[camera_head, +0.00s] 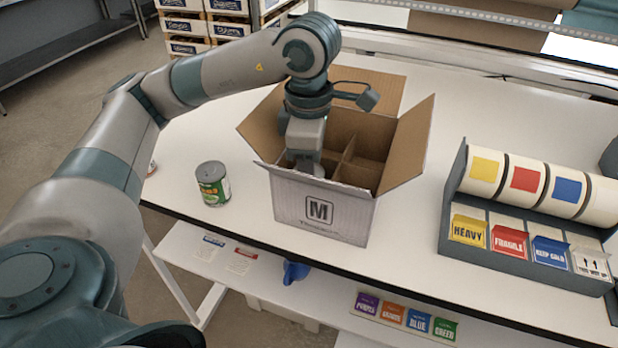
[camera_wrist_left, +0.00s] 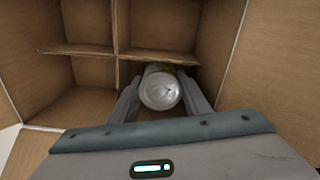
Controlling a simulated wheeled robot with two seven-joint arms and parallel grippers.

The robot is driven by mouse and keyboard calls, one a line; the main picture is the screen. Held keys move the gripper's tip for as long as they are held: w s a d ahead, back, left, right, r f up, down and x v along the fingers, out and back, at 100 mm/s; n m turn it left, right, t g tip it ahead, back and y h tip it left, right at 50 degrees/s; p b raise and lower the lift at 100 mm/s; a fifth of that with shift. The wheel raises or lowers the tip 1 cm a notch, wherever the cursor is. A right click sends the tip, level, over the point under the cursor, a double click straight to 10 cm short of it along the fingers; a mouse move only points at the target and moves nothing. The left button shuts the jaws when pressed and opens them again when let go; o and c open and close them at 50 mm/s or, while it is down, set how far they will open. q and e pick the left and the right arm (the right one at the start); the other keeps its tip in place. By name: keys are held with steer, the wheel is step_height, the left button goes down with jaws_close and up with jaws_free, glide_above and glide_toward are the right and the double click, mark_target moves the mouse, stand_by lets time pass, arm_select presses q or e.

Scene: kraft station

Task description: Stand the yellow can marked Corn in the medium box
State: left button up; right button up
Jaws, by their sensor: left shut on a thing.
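The medium box (camera_head: 345,217), a white carton marked M with brown inside and open flaps, stands on the table; its divided inside fills the left wrist view (camera_wrist_left: 85,22). My left gripper (camera_head: 305,165) reaches down into its left part. In the left wrist view my left gripper (camera_wrist_left: 161,96) is shut on a can (camera_wrist_left: 160,92) with a silver end towards the camera and a trace of yellow on its side. The can is inside the box beside the cardboard dividers. Its label and lower end are hidden, so I cannot tell whether it touches the floor.
A green-labelled can (camera_head: 213,184) stands on the table left of the box. A label dispenser (camera_head: 525,225) with coloured rolls is at the right. Colour cards (camera_head: 405,318) lie on the lower shelf. The table between box and dispenser is clear.

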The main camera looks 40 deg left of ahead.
arm_select(q)
steer(key=shift+f, duration=0.15)
steer(key=o, duration=1.2)
